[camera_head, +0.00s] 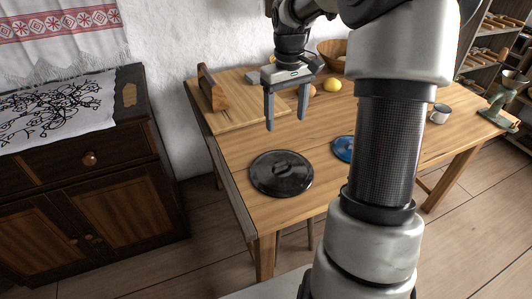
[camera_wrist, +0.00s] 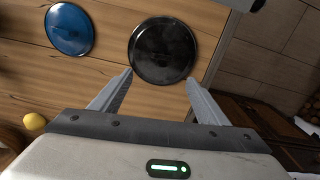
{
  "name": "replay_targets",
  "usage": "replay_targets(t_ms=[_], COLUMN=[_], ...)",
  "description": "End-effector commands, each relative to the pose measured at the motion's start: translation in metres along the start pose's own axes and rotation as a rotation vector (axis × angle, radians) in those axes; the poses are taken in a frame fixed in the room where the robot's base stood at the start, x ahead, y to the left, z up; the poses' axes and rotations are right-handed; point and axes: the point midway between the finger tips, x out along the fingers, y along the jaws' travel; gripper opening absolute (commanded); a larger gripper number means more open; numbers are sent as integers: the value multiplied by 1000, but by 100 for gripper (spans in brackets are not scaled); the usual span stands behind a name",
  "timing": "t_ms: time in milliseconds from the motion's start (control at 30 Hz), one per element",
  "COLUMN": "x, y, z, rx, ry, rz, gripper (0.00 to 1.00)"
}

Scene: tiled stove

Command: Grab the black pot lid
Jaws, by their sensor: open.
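The black pot lid (camera_head: 281,173) lies flat on the wooden table near its front left corner. It is round and glossy, with a dark handle across its middle. In the wrist view the lid (camera_wrist: 163,51) is ahead of the fingertips, roughly centred between them. My gripper (camera_head: 287,126) is open and empty, pointing down above the table, behind the lid in the head view. The two fingers (camera_wrist: 160,78) are wide apart and do not touch the lid.
A blue lid (camera_head: 344,148) lies to the right, partly hidden by my arm; it also shows in the wrist view (camera_wrist: 70,29). A wooden board (camera_head: 235,108), a lemon (camera_head: 332,85), a bowl (camera_head: 333,52) and a mug (camera_head: 440,113) are on the table. A dark cabinet (camera_head: 110,190) stands left.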

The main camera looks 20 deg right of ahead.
Motion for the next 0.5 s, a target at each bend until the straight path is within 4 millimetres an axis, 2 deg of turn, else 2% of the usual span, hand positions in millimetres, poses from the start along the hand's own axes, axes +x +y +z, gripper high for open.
replay_targets(t_ms=[500], x=[105], y=[-1], z=[3], rx=[6], ry=[-8], rz=[-10], gripper=[69])
